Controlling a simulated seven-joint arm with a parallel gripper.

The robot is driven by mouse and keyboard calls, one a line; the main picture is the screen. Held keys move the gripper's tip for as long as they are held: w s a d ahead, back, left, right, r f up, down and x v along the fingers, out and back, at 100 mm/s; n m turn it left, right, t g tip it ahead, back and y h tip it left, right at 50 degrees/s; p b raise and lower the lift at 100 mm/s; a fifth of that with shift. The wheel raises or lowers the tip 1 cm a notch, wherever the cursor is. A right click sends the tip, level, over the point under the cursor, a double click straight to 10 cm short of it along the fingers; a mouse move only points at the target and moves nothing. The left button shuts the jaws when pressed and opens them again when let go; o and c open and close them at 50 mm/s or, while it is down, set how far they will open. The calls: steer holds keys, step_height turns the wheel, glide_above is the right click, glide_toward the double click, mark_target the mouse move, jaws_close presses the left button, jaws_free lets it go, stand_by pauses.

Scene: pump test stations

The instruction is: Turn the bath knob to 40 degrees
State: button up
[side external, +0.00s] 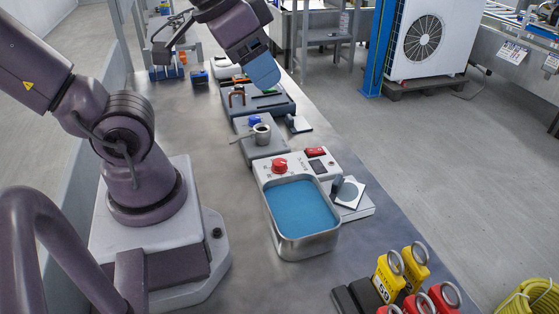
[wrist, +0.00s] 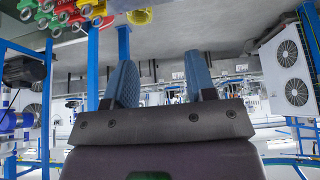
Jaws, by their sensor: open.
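The bath (side external: 303,244) is a metal tub of blue liquid standing on the bench in the side external view. Its red knob (side external: 279,165) sits on the pale panel behind the tub, at the left. The scale marks around the knob are too small to read. My gripper (side external: 264,77) is raised above the bench, beyond the knob and apart from it. In the wrist view my gripper (wrist: 162,78) shows two blue fingers spread apart with nothing between them. The knob and the bath are not in the wrist view.
A red switch (side external: 316,152) and a dark display (side external: 319,167) share the panel. A metal cup (side external: 262,133) is behind. Yellow tagged weights (side external: 389,278) and red ones (side external: 446,299) stand front right.

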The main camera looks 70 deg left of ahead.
steer(key=shift+o, duration=0.5)
steer(key=shift+w+a+f, duration=0.1)
steer(key=shift+a+f, duration=0.05)
steer(key=shift+f, duration=0.1)
steer(key=n+g, duration=0.6)
steer(key=n, duration=2.8)
glide_toward(279, 162)
steer(key=shift+h, duration=0.3)
step_height(279, 162, down, 9)
steer(key=shift+a+f, duration=0.1)
steer(key=shift+f, duration=0.05)
steer(key=c, duration=0.9)
